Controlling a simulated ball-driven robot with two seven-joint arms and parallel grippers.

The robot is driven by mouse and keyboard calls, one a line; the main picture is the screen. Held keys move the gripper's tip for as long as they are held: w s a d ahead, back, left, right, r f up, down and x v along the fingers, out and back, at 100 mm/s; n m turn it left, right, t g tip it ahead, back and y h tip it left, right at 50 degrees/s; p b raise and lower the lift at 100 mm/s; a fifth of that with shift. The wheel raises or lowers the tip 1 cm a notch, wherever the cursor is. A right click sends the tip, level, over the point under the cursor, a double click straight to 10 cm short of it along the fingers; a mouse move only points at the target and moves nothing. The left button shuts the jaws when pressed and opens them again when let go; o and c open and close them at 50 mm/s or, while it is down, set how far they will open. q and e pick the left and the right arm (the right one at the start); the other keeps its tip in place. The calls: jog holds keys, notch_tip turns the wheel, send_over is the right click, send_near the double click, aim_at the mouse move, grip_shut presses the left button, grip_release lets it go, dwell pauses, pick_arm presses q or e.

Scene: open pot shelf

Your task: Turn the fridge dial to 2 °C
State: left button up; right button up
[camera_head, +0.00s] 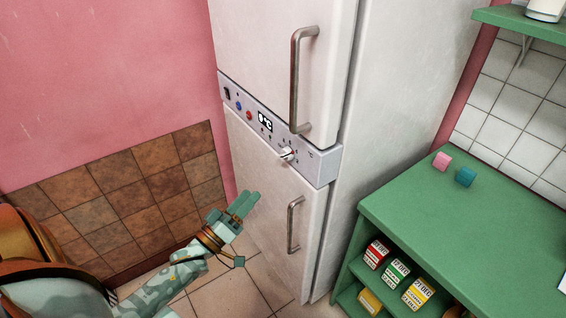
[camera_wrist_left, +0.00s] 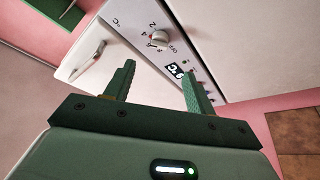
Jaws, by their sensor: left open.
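The white fridge dial (camera_head: 287,154) sits on the grey control panel (camera_head: 322,165) between the two fridge doors. In the left wrist view the dial (camera_wrist_left: 160,38) shows beyond the fingertips, with printed marks including 2, 4 and OFF around it. I cannot tell for sure which mark its pointer faces. A small dark display (camera_head: 265,122) with light characters is on the panel; its digit is hard to read. My left gripper (camera_head: 245,200) is open and empty, in front of the lower door, below and left of the dial, apart from it. My right gripper is out of view.
Upright handles stand out from the upper door (camera_head: 298,80) and lower door (camera_head: 294,225). Floor before the fridge is free.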

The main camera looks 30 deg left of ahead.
aim_at(285, 155)
pick_arm(q)
jog(key=b+x, duration=0.1)
jog(key=x, duration=1.2)
jog(key=c, duration=1)
